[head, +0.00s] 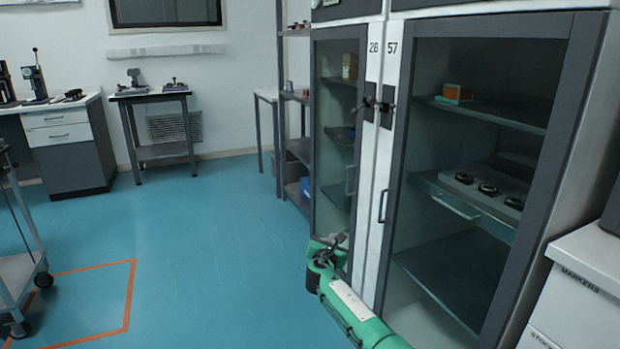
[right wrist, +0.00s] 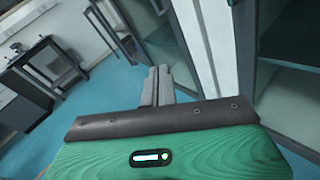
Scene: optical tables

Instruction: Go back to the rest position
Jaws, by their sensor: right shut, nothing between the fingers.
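My right arm, green, reaches in from the bottom of the head view. Its gripper (head: 338,240) is in front of the lower part of the glass-door cabinets. In the right wrist view the gripper's two grey fingers (right wrist: 157,86) are together, with nothing between them. The right cabinet door (head: 480,160) is closed, with a vertical handle (head: 383,206). The narrower left cabinet door (head: 338,130) also looks closed and has its own handle (head: 350,180). My left gripper is not in view.
A white drawer unit (head: 575,285) stands close at the right. A cart (head: 20,275) is at the left edge, by an orange floor outline (head: 128,295). A small table (head: 150,95) and a bench (head: 70,150) stand along the back. The blue floor between is clear.

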